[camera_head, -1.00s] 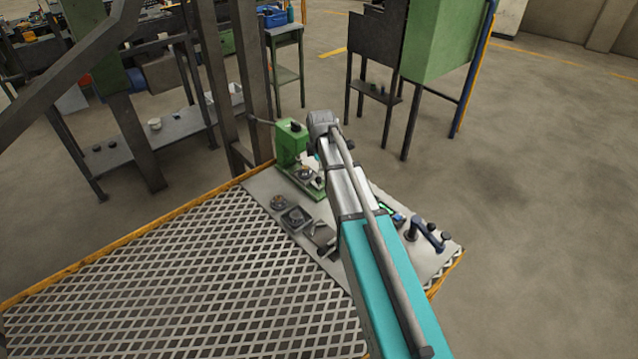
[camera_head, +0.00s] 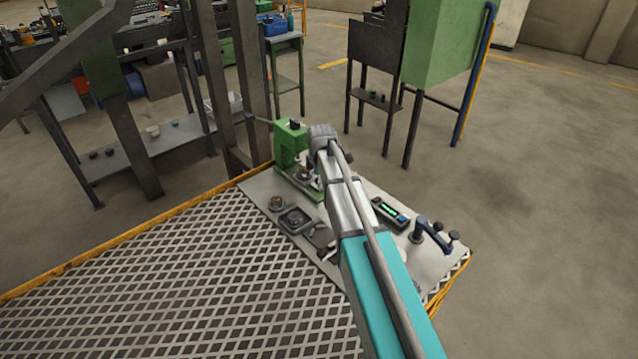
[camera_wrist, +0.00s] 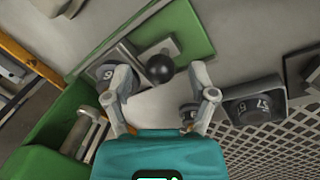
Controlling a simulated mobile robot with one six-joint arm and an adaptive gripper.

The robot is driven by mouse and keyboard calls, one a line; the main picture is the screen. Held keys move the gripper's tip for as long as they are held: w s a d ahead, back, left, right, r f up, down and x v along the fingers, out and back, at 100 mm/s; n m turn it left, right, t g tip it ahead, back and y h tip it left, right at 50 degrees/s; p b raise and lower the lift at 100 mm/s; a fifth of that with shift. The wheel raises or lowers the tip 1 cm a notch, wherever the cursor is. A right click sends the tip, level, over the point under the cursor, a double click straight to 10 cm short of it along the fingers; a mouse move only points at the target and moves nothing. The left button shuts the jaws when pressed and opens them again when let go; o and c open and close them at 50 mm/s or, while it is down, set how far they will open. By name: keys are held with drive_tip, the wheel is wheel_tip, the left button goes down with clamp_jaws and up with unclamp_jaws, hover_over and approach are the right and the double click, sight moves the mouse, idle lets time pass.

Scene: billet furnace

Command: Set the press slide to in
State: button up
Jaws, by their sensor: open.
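The green press (camera_head: 290,147) stands at the back corner of the pale bench plate, with its base partly hidden by my arm. In the wrist view a black ball knob (camera_wrist: 160,68) sits on a grey slide block (camera_wrist: 153,49) over the green base (camera_wrist: 190,30). My gripper (camera_wrist: 160,82) is open, one finger on each side of the knob in that picture. I see no clear contact, and the gap in depth cannot be told. The head view mostly hides my gripper behind the arm. Whether the slide is in or out cannot be told.
A square dark tray (camera_head: 296,220) and a small round part (camera_head: 277,203) lie left of my arm. A display with green digits (camera_head: 390,212) and a blue-handled fixture (camera_head: 432,234) lie right. Metal grating (camera_head: 200,280) fills the front left. A dark post (camera_head: 255,80) rises behind the press.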

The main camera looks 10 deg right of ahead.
drive_tip(key=shift+f, duration=0.25)
drive_tip(key=shift+w, duration=0.1)
clamp_jaws()
idle(0.3)
